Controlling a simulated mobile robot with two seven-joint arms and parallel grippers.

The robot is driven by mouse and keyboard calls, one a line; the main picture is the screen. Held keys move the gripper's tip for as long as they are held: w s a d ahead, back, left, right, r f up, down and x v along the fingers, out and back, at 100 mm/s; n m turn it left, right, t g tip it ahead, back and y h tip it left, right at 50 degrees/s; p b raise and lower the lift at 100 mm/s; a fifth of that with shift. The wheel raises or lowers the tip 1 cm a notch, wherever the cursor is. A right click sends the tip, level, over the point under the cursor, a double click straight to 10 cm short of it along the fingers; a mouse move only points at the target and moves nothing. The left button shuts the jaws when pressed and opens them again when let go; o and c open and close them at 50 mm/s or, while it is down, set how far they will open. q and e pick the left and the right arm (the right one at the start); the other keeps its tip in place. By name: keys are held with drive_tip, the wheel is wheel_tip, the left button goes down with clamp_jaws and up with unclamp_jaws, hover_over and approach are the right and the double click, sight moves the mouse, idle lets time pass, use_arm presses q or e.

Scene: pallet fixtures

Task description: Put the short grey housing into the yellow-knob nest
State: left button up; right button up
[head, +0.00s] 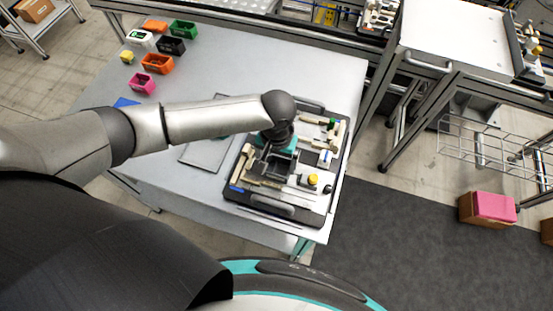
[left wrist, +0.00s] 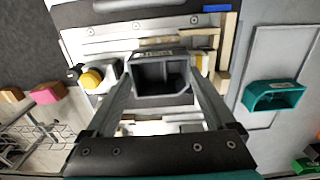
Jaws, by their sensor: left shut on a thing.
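My left gripper (head: 277,160) is over the middle of the pallet (head: 276,222) and shut on a dark grey, open box-like housing (left wrist: 160,76). In the left wrist view, the two fingers of the gripper (left wrist: 162,88) press on its left and right sides. The yellow knob (head: 312,180) sits on a light block near the pallet's front right; it also shows left of the housing in the left wrist view (left wrist: 92,78). I cannot tell the housing's exact height above the pallet. My right gripper is not in view.
Beige fixture strips (left wrist: 227,50) and a blue piece (head: 236,189) lie on the pallet. A teal bin (left wrist: 274,96) stands beside it. Several coloured bins, including an orange one (head: 157,64), stand at the table's back left. A grey flat plate (head: 205,154) lies left of the pallet.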

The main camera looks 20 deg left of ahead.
use_arm(q)
drive_tip(key=shift+f, duration=0.55)
drive_tip(key=o, duration=1.1)
drive_tip(key=shift+r, duration=0.15)
wheel_tip(320, 180, up, 15)
drive_tip(key=shift+r+p, duration=0.1)
drive_tip(key=shift+p, duration=0.55)
drive_tip(key=shift+d, duration=0.1)
